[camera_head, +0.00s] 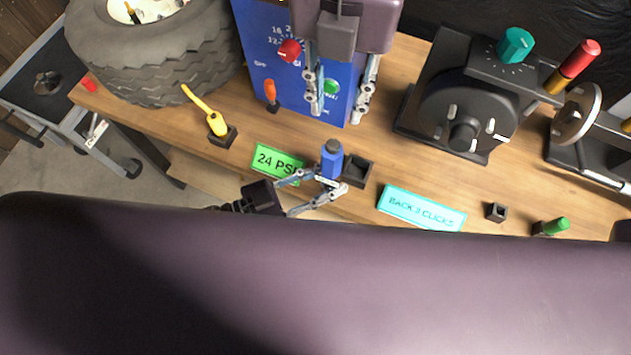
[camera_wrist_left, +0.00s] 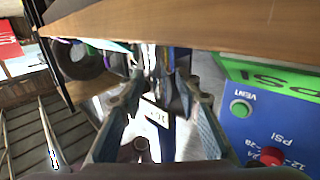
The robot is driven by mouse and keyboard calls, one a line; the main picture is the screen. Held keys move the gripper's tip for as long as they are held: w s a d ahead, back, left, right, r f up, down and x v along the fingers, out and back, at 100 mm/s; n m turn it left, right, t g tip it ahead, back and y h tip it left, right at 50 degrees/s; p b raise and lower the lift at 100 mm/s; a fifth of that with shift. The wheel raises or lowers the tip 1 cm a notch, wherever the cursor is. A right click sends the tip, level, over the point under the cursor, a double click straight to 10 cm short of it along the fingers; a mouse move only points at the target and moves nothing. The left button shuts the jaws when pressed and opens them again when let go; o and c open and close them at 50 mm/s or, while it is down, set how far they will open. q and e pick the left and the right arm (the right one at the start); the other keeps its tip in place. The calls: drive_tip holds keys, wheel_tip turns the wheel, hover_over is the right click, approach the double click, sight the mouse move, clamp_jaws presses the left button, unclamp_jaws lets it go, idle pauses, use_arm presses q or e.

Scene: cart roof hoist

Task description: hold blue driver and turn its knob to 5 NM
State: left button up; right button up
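The blue driver (camera_head: 332,160) stands roughly upright with a dark knob (camera_head: 333,146) on top, near the table's front edge. Its small white label shows in the left wrist view (camera_wrist_left: 154,112), but I cannot read the setting. My left gripper (camera_head: 332,184) has its fingers on both sides of the driver's lower part and appears shut on it. My right gripper (camera_head: 340,98) points down above and behind the driver. Its fingers are spread and empty, in front of the blue pump box (camera_head: 275,75). A dark open holder (camera_head: 357,171) is just right of the driver.
A green "24 PSI" sign (camera_head: 277,162) is to the left. A teal "BACK 3 CLICKS" sign (camera_head: 422,208) and a small dark socket (camera_head: 496,212) are to the right. A yellow tool (camera_head: 216,122) stands at left, a black wheel device (camera_head: 465,110) at back right.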

sight(331, 144)
use_arm(q)
drive_tip(key=shift+d, duration=0.1)
clamp_jaws()
use_arm(e)
drive_tip(key=shift+o, duration=1.2)
drive_tip(key=n, duration=0.3)
drive_tip(key=shift+f, duration=0.15)
use_arm(q)
drive_tip(key=shift+f, duration=0.1)
use_arm(e)
drive_tip(key=n, duration=0.8)
drive_tip(key=f+n, duration=0.1)
drive_tip(key=n, duration=0.3)
drive_tip(key=shift+a+f+n, duration=0.1)
drive_tip(key=shift+n, duration=0.3)
drive_tip(key=n, duration=0.5)
drive_tip(key=shift+f+n, duration=0.35)
drive_tip(key=shift+n, duration=0.05)
drive_tip(key=shift+f, duration=3.95)
